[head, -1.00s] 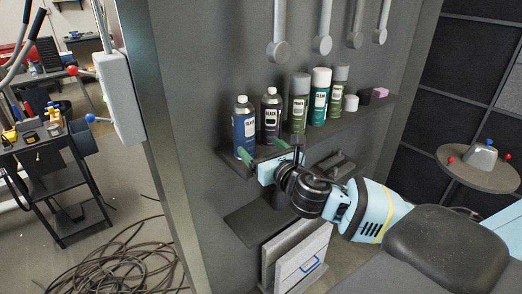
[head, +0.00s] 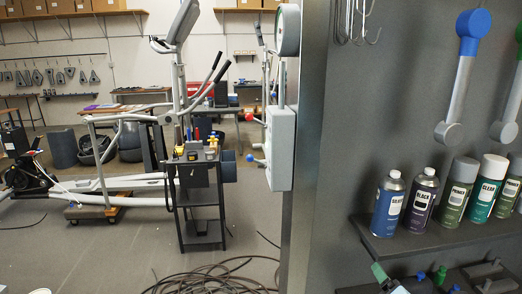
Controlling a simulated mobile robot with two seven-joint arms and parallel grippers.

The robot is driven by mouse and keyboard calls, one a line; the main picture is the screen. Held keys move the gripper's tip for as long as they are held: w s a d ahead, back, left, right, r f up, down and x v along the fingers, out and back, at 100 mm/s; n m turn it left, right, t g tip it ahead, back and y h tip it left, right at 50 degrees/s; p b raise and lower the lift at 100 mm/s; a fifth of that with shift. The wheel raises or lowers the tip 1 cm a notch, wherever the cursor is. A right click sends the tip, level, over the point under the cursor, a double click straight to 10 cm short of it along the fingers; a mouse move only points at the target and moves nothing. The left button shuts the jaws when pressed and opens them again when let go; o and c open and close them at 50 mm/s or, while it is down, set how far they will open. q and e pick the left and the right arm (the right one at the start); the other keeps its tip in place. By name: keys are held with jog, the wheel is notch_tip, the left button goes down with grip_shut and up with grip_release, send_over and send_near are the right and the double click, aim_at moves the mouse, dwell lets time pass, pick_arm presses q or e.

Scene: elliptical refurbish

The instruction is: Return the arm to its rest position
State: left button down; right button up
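My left gripper and arm are not in view.
Spray cans, among them a blue one (head: 388,205) and a black one (head: 421,200), stand on a wall shelf (head: 400,246). A grey control box (head: 281,150) sits on the panel edge. A black cart (head: 202,200), cables (head: 215,277) and an elliptical machine (head: 130,200) stand left.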

jog(key=s+a+f+m+g+y, duration=0.1)
jog(key=s+a+f+m+g, duration=0.1)
jog(key=s+f+m+g, duration=0.5)
jog(key=s+a+f+m+g, duration=0.1)
jog(key=s+a+f+m, duration=0.3)
jog(key=s+m, duration=0.75)
jog(key=s+a+f+m+g+y, duration=0.1)
jog(key=s+f+m+g, duration=0.45)
jog(key=s, duration=0.75)
jog(key=w+a+f+t+y, duration=0.1)
jog(key=w+a+f+t, duration=0.2)
jog(key=w+f+t, duration=0.3)
jog(key=shift+w+f+t+y, duration=0.25)
jog(key=shift+f+t, duration=1)
jog(key=shift+f, duration=1.65)
jog(key=shift+d, duration=0.1)
